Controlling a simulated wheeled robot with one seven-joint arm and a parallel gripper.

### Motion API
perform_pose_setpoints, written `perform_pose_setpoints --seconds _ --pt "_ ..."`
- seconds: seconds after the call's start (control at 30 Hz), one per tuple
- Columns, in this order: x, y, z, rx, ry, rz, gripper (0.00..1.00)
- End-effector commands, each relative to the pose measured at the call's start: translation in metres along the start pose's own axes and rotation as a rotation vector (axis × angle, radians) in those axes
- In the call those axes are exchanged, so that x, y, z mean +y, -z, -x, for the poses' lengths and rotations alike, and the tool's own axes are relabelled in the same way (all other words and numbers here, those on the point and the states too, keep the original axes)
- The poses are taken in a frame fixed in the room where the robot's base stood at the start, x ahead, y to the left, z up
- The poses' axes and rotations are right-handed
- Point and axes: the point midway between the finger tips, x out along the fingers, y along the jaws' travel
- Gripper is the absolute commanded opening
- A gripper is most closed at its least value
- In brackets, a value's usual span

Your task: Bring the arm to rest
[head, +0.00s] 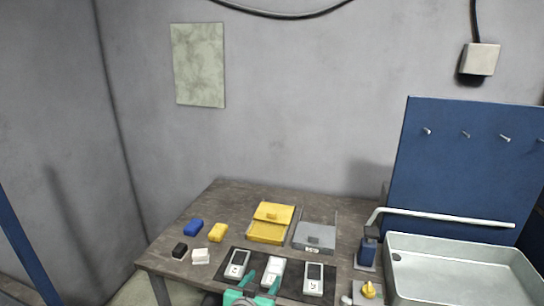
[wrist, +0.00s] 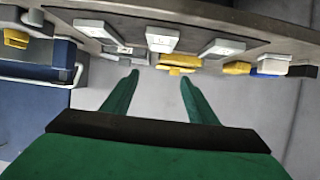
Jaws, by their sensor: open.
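My gripper (head: 262,281) shows at the bottom edge of the head view, its two green fingers in front of the workbench's near edge. In the wrist view my gripper (wrist: 156,78) is open, with the fingers spread wide and nothing between them. In the head view the fingers overlap the dark mat and the middle white device (head: 272,268). I see no clear contact with either. Most of my arm is outside the head view.
The workbench (head: 160,258) carries several white devices on a dark mat, a yellow case (head: 270,222), a grey case (head: 314,237), and small blue, yellow, black and white blocks at left. A metal sink (head: 460,275) and blue pegboard (head: 460,165) stand at right. Open floor lies before the bench.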

Motion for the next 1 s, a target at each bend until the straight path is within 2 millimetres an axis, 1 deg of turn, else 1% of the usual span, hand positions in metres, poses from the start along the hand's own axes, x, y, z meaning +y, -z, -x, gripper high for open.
perform_pose_setpoints --seconds 0.03,0.33,0.57,0.67,0.77,0.8,0.9,1.0 --pt "0.000 0.000 0.000 0.000 0.000 0.000 0.53" --pt "0.011 -0.035 0.005 0.005 0.025 0.034 0.53" --pt "0.024 -0.071 0.014 0.010 0.051 0.063 0.53" --pt "0.030 -0.093 0.022 0.014 0.069 0.081 0.53" --pt "0.038 -0.121 0.035 0.017 0.094 0.102 0.53" --pt "0.041 -0.134 0.042 0.019 0.107 0.110 0.53" --pt "0.047 -0.162 0.062 0.027 0.141 0.129 0.53" --pt "0.055 -0.188 0.084 0.034 0.170 0.144 0.53"
